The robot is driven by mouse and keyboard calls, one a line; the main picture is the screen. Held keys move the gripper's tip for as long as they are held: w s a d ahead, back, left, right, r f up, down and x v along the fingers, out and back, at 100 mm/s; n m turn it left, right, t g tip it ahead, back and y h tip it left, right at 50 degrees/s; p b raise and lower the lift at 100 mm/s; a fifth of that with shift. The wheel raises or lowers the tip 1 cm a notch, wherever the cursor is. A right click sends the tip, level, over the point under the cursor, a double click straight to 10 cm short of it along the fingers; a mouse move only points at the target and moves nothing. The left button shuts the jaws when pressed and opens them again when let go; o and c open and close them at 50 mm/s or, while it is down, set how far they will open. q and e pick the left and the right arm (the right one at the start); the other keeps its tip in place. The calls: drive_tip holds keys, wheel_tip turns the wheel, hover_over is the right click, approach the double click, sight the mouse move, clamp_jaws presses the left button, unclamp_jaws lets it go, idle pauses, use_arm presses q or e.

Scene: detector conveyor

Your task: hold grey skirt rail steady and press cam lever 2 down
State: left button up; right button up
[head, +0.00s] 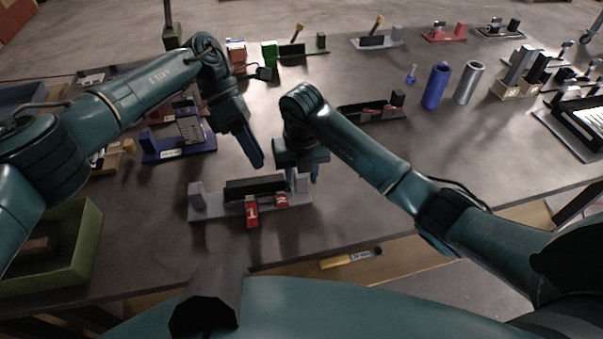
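The grey skirt rail (215,212) lies on the table in front of me, with a dark bar along it and an upright grey block at each end. Red cam lever 1 (252,212) and red cam lever 2 (281,201) sit on its near side; lever 1 reaches lower in the picture. My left gripper (256,161) hangs behind the rail, its fingers together and empty, apart from the levers. My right gripper (302,176) points down at the rail's right end. Its fingers are spread on either side of the right end block; contact cannot be made out.
A blue fixture (180,154) stands behind left, and a green bin (75,245) at the left edge. A blue cylinder (436,86) and a grey cylinder (469,83) stand at the back right. A yellow-handled tool (350,259) lies at the near edge. Table right of the rail is clear.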

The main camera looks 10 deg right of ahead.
clamp_jaws()
idle(0.4)
